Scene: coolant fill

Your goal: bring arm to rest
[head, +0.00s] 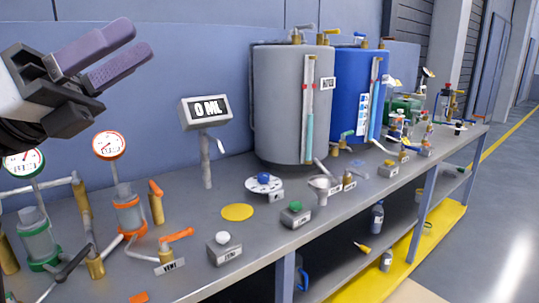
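My gripper (139,43) is raised at the upper left, in front of the blue-grey wall and above the bench. Its two purple-grey fingers point up and to the right. A gap shows between them, the ribbed pad of the lower finger is visible, and nothing is held. The gripper touches nothing that I can see. Most of my arm is outside the picture.
A display (206,109) reading "0 ML" stands on a post right of my gripper. Below are gauges (109,145), valves and pipes. A grey tank (280,105) and a blue tank (349,90) stand farther back on the bench (335,222). The right-hand floor is clear.

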